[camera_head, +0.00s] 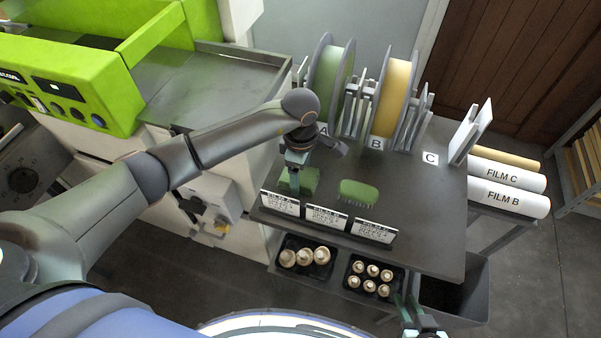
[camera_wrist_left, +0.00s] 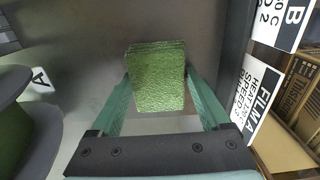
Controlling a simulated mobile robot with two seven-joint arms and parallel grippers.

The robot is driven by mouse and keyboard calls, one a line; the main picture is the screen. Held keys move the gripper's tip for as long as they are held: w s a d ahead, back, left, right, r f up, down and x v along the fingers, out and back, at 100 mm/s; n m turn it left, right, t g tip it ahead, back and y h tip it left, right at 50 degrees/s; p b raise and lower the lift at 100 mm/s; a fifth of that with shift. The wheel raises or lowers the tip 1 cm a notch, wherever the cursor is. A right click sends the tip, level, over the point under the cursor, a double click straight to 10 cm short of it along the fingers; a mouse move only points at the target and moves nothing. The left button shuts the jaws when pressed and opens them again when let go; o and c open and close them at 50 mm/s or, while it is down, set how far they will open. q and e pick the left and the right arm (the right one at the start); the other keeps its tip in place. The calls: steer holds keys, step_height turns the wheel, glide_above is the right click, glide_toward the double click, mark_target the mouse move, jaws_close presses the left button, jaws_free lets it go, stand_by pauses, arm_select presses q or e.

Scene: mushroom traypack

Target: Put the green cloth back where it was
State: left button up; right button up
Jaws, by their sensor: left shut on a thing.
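The green cloth (camera_head: 308,181) is a thick folded block at the left of the dark work table (camera_head: 420,215), behind the film cards. My left gripper (camera_head: 296,172) points down over it and is shut on it. In the left wrist view the cloth (camera_wrist_left: 157,85) sits between the two green fingers. I cannot tell whether the cloth touches the table. My right gripper (camera_head: 407,303) is at the bottom edge of the head view, empty, with its fingers apart near the mushroom tray.
A green brush (camera_head: 360,192) lies right of the cloth. Film cards (camera_head: 326,215) stand along the front edge. Green (camera_head: 329,85) and yellow (camera_head: 394,90) film reels stand behind. Two black mushroom trays (camera_head: 345,283) sit below the front. The table's right side is clear.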

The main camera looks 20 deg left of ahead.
mark_target(301, 176)
arm_select(q)
steer(key=o, duration=1)
step_height(301, 176, up, 12)
steer(key=shift+r, duration=0.15)
